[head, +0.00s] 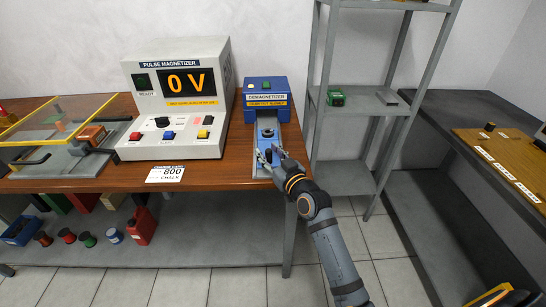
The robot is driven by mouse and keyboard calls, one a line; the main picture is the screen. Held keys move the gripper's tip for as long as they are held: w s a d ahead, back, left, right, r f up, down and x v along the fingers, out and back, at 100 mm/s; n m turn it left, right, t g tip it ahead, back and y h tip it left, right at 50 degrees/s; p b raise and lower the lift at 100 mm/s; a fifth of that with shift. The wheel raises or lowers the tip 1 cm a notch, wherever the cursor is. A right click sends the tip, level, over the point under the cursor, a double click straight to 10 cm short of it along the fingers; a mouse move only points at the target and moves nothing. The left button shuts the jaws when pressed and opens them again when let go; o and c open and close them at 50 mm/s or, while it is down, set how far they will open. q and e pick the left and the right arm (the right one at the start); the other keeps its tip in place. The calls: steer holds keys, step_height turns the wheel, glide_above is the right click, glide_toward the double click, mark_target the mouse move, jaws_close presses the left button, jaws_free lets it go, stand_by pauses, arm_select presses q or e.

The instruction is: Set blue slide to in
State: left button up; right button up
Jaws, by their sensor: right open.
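The demagnetizer (266,87) is a blue and grey box with a yellow label, standing near the right end of the wooden table. The blue slide (267,124) lies on a grey track that sticks out from the front of the box toward me. A dark round spot shows on the slide. My right gripper (268,156) is open at the near end of the track, close to the slide. Its fingers hide part of that end, and I cannot tell whether they touch the slide. My left gripper is not in view.
The pulse magnetizer (180,95), reading 0 V, stands just left. A card marked 800 (165,174) lies at the table's front edge. A grey shelf rack (372,102) stands close on the right. A clear-lidded fixture (65,125) sits at the far left.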

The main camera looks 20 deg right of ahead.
steer(key=s+d, duration=0.2)
steer(key=s, duration=0.9)
steer(key=shift+s, duration=0.3)
steer(key=shift+d, duration=0.1)
